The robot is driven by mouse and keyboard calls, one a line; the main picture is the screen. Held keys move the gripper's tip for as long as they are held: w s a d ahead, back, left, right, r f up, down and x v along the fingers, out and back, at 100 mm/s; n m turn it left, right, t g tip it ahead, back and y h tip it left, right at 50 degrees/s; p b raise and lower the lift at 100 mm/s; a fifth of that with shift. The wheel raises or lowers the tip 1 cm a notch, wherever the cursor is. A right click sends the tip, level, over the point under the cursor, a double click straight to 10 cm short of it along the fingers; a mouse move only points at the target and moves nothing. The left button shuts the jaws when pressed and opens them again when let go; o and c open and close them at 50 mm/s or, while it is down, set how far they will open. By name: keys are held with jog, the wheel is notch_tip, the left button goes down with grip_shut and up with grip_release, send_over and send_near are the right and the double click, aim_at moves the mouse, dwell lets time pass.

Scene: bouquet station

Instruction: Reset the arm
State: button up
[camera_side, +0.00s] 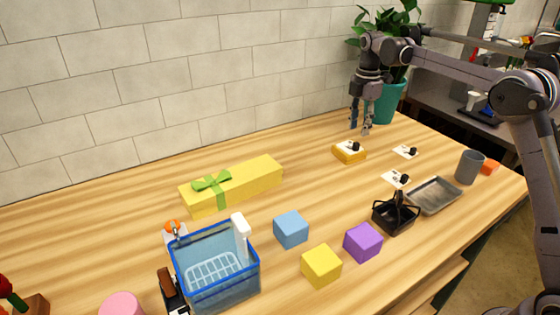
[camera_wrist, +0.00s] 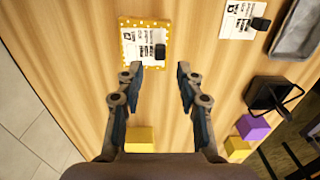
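My gripper (camera_side: 361,128) hangs pointing down above the far part of the wooden table, in front of the plant pot. In the wrist view my gripper (camera_wrist: 158,70) has its two fingers apart with only bare table between them. It is open and empty. A small yellow dotted box (camera_side: 340,155) with a card and a black clip on top lies below and just in front of it. The box also shows in the wrist view (camera_wrist: 125,52), beyond the fingertips and apart from them.
A teal plant pot (camera_side: 388,103) stands behind my gripper. A yellow gift box (camera_side: 250,182), blue cube (camera_side: 291,230), yellow cube (camera_side: 321,267), purple cube (camera_side: 363,242), blue basket (camera_side: 225,290), black basket (camera_side: 393,220), metal tray (camera_side: 435,195) and grey cup (camera_side: 469,167) stand around. The left back is clear.

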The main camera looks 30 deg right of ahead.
aim_at(357, 143)
notch_tip(357, 143, down, 6)
jog(key=shift+f, duration=0.15)
jog(key=shift+r, duration=0.25)
dwell(0.3)
notch_tip(357, 143, up, 12)
notch_tip(357, 143, down, 12)
jog(key=shift+f, duration=0.1)
jog(key=r, duration=0.4)
jog(key=shift+s+d+r, duration=0.3)
jog(key=shift+s+d, duration=0.05)
jog(key=s+d+r, duration=0.7)
jog(key=s+d, duration=0.1)
jog(key=s+a+f, duration=0.3)
jog(key=a, duration=0.6)
jog(key=s+a+f, duration=0.3)
jog(key=a, duration=0.6)
jog(key=shift+s+f, duration=0.35)
